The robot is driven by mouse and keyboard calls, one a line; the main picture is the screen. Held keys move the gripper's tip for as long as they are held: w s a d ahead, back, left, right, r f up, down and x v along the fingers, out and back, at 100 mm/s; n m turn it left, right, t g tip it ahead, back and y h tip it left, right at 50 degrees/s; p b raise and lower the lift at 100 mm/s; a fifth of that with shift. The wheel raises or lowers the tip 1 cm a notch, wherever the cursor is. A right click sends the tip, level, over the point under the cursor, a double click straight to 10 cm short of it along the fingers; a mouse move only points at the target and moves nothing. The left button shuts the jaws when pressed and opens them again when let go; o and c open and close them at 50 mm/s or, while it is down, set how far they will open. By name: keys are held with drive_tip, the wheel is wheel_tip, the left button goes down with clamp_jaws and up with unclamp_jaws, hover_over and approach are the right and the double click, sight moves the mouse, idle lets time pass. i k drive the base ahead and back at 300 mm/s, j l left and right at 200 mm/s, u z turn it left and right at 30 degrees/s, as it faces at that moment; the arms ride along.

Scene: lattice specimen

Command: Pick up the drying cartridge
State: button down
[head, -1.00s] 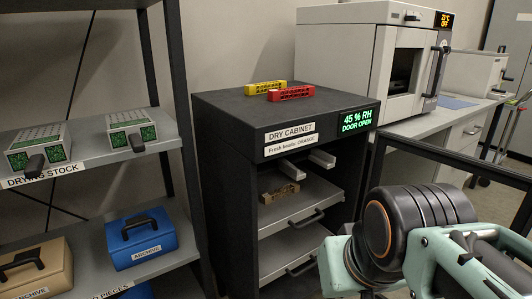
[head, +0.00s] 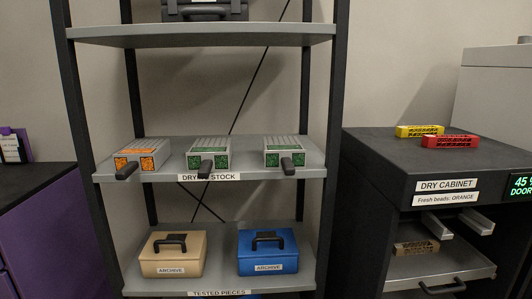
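Three drying cartridges sit side by side on the shelf labelled "DRYING STOCK", each a pale ribbed box with a black handle towards me. The left cartridge (head: 140,155) shows orange beads in its front windows and an orange strip on top. The middle cartridge (head: 208,153) and the right cartridge (head: 285,152) show green beads. The stock shelf (head: 245,177) is grey, and part of its label is hidden behind the middle handle. My gripper is not in view.
The dry cabinet (head: 385,160) at right reads "Fresh beads: ORANGE"; its front is open. A yellow lattice piece (head: 420,131) and a red one (head: 450,141) lie on top. Tan (head: 172,254) and blue (head: 268,252) archive boxes stand below the cartridges. Black posts flank the shelves.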

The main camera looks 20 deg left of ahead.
sight(141, 156)
drive_tip(key=u, duration=1.8)
drive_tip(key=i+j+z, duration=0.45)
drive_tip(key=j, duration=0.35)
drive_tip(key=i+j+z, duration=0.2)
drive_tip(key=j, duration=0.25)
drive_tip(key=i, duration=0.1)
